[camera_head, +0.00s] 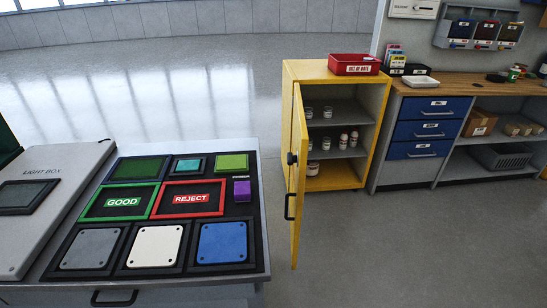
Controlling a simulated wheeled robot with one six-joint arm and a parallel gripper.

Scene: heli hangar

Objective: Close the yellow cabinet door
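The yellow cabinet (343,177) stands on the floor right of centre. Its yellow door (297,180) is hinged on the cabinet's left side and stands wide open, swung out toward me and seen nearly edge-on. A black pull handle (288,206) and a dark round knob (291,158) show on the door. Grey shelves inside hold several small jars and bottles (343,140). My gripper is not in view.
A work table with GOOD and REJECT trays (190,199) and a light box (50,190) fills the lower left, its right edge close to the door. A red bin (354,64) sits on the cabinet. A blue-drawered bench (425,128) stands right. Floor (400,245) before the cabinet is clear.

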